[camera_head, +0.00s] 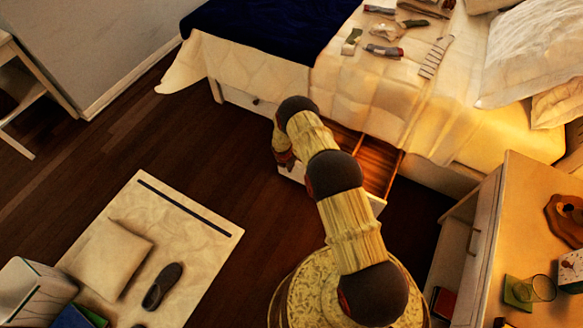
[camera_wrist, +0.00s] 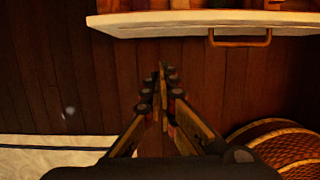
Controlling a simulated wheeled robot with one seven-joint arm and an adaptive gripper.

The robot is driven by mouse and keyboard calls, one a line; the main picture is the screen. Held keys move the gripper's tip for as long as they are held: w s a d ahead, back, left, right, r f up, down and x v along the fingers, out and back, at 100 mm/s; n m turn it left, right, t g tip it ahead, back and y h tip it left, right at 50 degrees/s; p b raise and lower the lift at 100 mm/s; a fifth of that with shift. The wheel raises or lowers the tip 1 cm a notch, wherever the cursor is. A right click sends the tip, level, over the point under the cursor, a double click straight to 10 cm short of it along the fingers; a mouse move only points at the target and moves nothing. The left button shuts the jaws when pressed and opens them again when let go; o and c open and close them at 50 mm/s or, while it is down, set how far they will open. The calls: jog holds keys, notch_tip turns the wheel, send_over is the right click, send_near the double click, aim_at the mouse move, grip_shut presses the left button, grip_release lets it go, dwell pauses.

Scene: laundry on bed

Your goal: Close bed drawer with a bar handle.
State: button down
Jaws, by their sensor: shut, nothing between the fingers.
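The open bed drawer (camera_head: 376,160) juts from under the bed, its brown wooden inside partly hidden by my arm. Its pale front panel (camera_wrist: 190,22) runs across the top of the wrist view, with a brown bar handle (camera_wrist: 240,40) to the right of my fingers. My gripper (camera_wrist: 162,70) is shut and empty. Its tips point toward the drawer front, to the left of the handle, with a gap in the picture. In the head view my gripper (camera_head: 283,158) is at the drawer's left end, mostly hidden behind my arm.
A shut drawer (camera_head: 240,101) with a small knob is further left on the bed (camera_head: 340,85). A pale mat (camera_head: 195,225) with a cushion and dark shoe lies at left. A wooden nightstand (camera_head: 530,190) stands at right. Dark floor between mat and bed is clear.

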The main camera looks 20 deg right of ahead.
jog(key=w+d+f+b, duration=0.3)
jog(key=d+f+b, duration=0.2)
jog(key=f, duration=0.3)
jog(key=shift+w+f, duration=0.35)
jog(key=shift+w, duration=0.05)
